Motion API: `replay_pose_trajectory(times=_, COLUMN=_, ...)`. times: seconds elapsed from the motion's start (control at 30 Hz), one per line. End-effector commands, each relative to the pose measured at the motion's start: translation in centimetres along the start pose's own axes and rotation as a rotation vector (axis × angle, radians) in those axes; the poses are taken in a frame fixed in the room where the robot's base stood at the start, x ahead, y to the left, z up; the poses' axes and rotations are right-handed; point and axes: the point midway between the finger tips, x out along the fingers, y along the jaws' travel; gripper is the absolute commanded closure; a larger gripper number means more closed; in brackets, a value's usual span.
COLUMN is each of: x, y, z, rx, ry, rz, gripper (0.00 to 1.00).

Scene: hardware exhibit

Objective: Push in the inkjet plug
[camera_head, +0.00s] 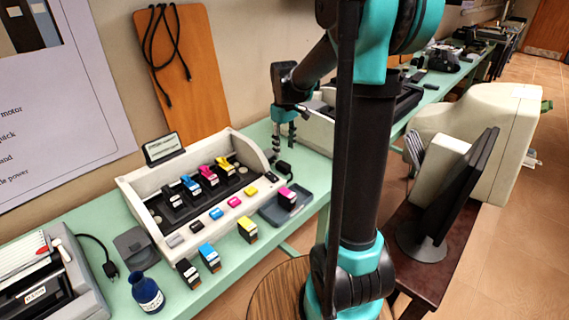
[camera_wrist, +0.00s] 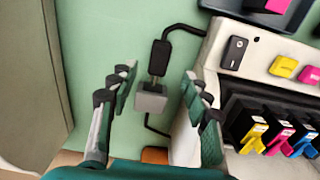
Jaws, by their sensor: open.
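The inkjet plug (camera_wrist: 160,58) is black, with its cord curving up and right in the wrist view. Its metal prongs show between its body and a small grey socket block (camera_wrist: 151,101), so it is not flush. I cannot tell how deep the prongs sit. A thin dark cable runs from the block. My gripper (camera_wrist: 157,78) is open, with one finger left and one right of the plug and block, apart from both. In the head view my gripper (camera_head: 284,145) points down beside the inkjet printer (camera_head: 128,188), and the plug (camera_head: 284,168) shows near its fingertips.
The printer's cream wall stands close to my right finger in the wrist view. Coloured cartridges (camera_head: 208,175) sit in the printer, with others on the green table (camera_head: 218,285). A dark tray (camera_head: 270,211) lies nearby. A blue bottle (camera_head: 147,293) and another black plug (camera_head: 110,269) are at left.

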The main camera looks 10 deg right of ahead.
Motion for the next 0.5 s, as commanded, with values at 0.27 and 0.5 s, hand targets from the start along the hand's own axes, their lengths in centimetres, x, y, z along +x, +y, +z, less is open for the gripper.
replay_pose_trajectory(times=0.27, x=5.0, y=0.0, z=0.0, rx=0.000, ry=0.000, rz=0.000, gripper=0.52)
replay_pose_trajectory(times=0.5, x=7.3, y=0.0, z=0.0, rx=0.000, ry=0.000, rz=0.000, gripper=0.52)
